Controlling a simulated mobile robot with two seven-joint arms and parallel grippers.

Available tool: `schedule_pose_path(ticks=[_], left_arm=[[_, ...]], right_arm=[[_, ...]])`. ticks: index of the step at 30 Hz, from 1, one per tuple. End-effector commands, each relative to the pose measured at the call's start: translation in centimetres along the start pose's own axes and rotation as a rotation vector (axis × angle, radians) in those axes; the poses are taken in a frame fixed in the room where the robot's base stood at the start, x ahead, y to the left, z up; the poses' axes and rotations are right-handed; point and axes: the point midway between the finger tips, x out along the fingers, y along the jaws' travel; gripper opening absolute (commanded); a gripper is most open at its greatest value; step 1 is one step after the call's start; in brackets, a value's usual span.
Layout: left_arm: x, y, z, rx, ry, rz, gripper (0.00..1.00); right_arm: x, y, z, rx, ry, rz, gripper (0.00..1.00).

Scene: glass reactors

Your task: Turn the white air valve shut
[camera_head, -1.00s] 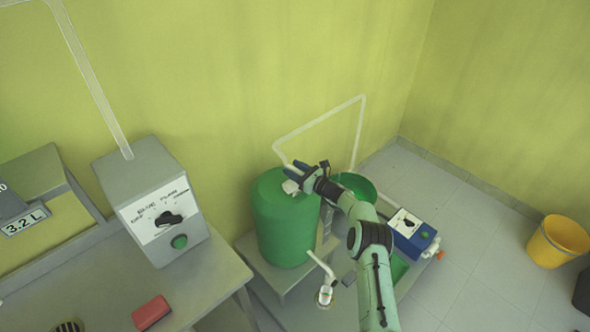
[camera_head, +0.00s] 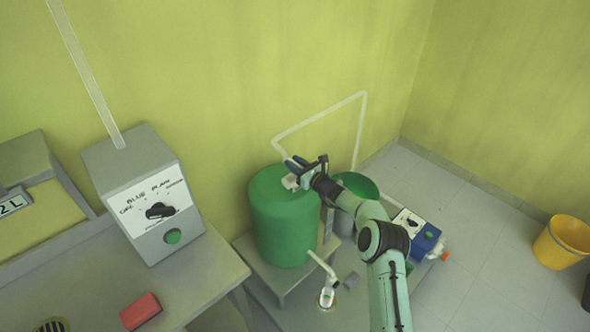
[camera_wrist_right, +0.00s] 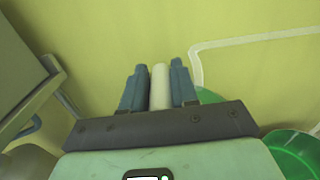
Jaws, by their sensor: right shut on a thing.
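The white air valve (camera_head: 289,183) is on top of the green tank (camera_head: 283,225), mostly hidden in the head view by my right gripper (camera_head: 294,169). In the right wrist view, a white bar-like part of the valve (camera_wrist_right: 160,86) stands between the two blue fingers of the right gripper (camera_wrist_right: 159,80). The fingers are shut on it, one on each side. The valve's base and exact angle cannot be made out. My left gripper is not in view.
A thin white pipe (camera_head: 318,116) runs along the wall behind the tank. A green bucket (camera_head: 358,184) and a blue-and-white box (camera_head: 418,233) are to the right. A grey control box (camera_head: 145,195) and red block (camera_head: 141,311) sit on the left bench. A yellow bucket (camera_head: 564,243) stands far right.

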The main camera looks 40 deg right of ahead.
Motion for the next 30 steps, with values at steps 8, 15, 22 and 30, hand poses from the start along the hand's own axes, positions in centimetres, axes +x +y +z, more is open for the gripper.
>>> schedule_pose_path(ticks=[8,15,22,30], left_arm=[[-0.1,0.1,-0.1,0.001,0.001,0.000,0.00],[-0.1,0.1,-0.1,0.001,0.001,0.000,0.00],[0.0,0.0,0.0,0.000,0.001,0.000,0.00],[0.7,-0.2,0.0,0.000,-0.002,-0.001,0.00]], right_arm=[[-0.1,-0.2,-0.1,-0.002,0.006,-0.005,0.00],[0.0,-0.1,0.0,-0.001,0.004,-0.002,0.49],[-0.5,-0.1,0.0,-0.001,0.004,-0.002,0.49],[-4.0,-0.2,0.0,0.000,0.006,-0.003,0.49]])
